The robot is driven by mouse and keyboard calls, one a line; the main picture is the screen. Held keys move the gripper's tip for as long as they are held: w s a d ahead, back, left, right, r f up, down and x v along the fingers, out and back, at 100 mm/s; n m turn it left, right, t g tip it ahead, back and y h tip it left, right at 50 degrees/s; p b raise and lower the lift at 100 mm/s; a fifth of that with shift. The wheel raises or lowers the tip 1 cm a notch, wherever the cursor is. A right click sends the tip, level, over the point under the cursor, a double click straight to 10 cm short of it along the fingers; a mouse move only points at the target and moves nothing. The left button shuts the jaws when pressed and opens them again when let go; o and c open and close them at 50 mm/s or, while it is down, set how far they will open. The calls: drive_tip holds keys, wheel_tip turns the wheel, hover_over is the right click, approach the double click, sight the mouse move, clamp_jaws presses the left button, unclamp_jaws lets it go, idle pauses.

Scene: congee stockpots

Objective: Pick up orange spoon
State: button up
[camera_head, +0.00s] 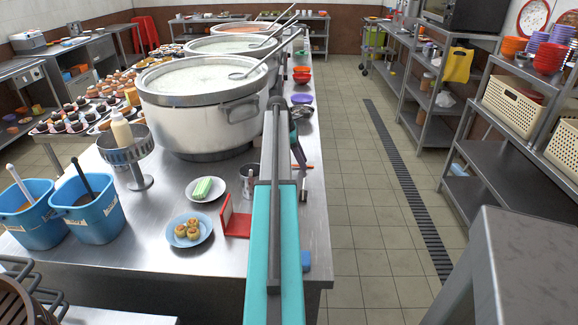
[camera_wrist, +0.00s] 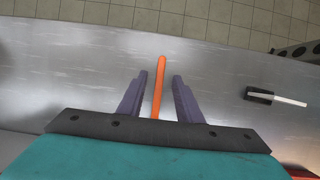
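The orange spoon (camera_wrist: 159,86) shows in the wrist view as a narrow orange strip over the steel counter (camera_wrist: 75,75). It runs lengthwise between the two purple-grey fingers of my gripper (camera_wrist: 160,88). The gripper is open, with a gap visible on each side of the spoon. The spoon's near end is hidden behind the gripper's dark front plate. I cannot tell how far the fingers are above the counter. In the head view my arm covers much of this area, and I cannot make out the fingertips there.
In the wrist view a small black-and-white utensil (camera_wrist: 275,97) lies to the right. In the head view large stockpots (camera_head: 203,115), a blue plate of buns (camera_head: 190,231), a red stand (camera_head: 235,221) and blue buckets (camera_head: 98,212) crowd the counter. The tiled aisle (camera_head: 360,210) is clear.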

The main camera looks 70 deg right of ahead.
drive_tip(key=shift+c, duration=0.4)
drive_tip(key=shift+f, duration=0.1)
clamp_jaws()
wheel_tip(320, 180, up, 10)
drive_tip(key=b, duration=0.1)
idle(0.5)
idle(0.6)
